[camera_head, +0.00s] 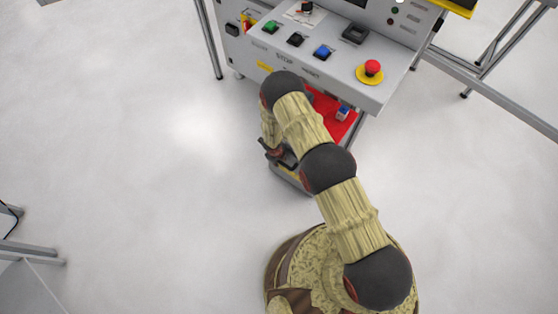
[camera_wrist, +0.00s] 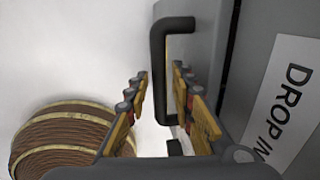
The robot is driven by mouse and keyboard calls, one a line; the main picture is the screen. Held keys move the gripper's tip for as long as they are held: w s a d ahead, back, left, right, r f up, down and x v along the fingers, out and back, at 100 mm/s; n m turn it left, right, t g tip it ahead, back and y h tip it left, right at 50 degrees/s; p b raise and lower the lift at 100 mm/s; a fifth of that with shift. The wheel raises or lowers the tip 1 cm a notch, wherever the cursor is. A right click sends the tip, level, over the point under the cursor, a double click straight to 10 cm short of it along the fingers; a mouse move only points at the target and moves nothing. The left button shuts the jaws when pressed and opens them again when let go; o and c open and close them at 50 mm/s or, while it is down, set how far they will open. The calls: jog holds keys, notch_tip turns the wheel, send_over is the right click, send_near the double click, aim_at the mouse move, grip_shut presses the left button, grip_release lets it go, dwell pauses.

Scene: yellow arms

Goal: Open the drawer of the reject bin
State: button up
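The reject bin stands low under the control console in the head view, its red part (camera_head: 325,112) partly hidden by my arm. A white label reading "DROP IN" (camera_wrist: 285,100) shows at the right of the wrist view. The drawer's black bar handle (camera_wrist: 158,75) stands out from a grey face (camera_wrist: 210,50). My gripper (camera_wrist: 160,100) is open, one finger on each side of the handle bar. I cannot tell whether either finger touches it. In the head view my gripper (camera_head: 278,154) is low beside the bin, partly hidden by my arm.
The console (camera_head: 310,45) has green, black and blue buttons and a red emergency stop (camera_head: 371,69) on a yellow base. A small blue and white item (camera_head: 343,113) lies on the red part. Metal frame legs (camera_head: 480,85) stand right. The floor (camera_head: 150,140) at left is clear.

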grip_shut()
dwell(0.6)
